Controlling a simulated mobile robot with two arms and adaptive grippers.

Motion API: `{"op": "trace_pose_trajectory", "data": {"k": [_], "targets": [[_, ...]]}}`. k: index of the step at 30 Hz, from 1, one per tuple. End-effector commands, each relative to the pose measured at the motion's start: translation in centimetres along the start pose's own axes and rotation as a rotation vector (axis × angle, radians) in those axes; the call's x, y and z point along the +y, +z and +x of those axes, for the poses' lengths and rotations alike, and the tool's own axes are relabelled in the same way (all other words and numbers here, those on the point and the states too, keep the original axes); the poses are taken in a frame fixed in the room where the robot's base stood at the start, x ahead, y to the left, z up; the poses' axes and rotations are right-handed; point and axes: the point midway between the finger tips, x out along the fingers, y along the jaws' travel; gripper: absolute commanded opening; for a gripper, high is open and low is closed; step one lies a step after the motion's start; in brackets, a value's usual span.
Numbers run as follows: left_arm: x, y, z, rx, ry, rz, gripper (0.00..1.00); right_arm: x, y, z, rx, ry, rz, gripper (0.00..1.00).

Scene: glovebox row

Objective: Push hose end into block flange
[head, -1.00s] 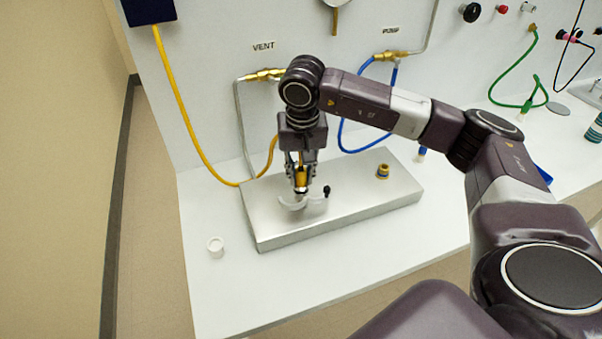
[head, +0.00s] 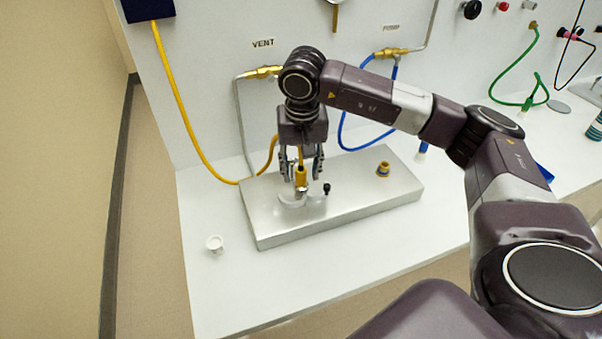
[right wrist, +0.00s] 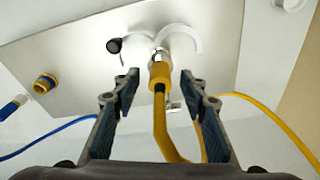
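The yellow hose end (head: 301,177) stands upright at the left part of the metal block (head: 358,197). It also shows in the right wrist view (right wrist: 159,72), its metal tip meeting the block between two pale curved clamp halves (right wrist: 181,39). The tip hides the flange there, so I cannot tell how deep it sits. A black knob (head: 327,187) is at the right clamp half. My right gripper (head: 301,171) is open above the block, its fingers on either side of the hose with gaps, as the right wrist view shows (right wrist: 160,88). My left gripper is not in view.
A second, yellow-ringed port (head: 383,170) stands on the block's right. A small white cap (head: 215,244) lies on the bench left of the block. The yellow hose (head: 180,108) and blue hose (head: 349,142) hang at the back panel. The front bench is clear.

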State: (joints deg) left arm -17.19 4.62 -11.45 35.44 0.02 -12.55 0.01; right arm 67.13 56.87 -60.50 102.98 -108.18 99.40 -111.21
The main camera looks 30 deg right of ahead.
Motion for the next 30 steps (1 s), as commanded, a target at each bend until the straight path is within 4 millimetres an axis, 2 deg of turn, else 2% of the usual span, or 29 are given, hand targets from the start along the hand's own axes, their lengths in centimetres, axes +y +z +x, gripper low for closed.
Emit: {"op": "trace_pose_trajectory", "data": {"k": [9,15,20,30], "targets": [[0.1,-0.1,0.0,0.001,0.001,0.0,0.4,-0.1,-0.1,-6.9,0.004,-0.004,-0.001,0.4],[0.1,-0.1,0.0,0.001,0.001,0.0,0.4,0.0,-0.1,-9.6,0.002,-0.002,0.0,0.4],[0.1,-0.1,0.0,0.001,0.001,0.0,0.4,0.0,0.0,-10.3,0.001,0.0,-0.001,0.4],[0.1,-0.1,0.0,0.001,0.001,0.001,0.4,0.0,0.0,-10.3,0.0,0.0,-0.001,0.4]]}}
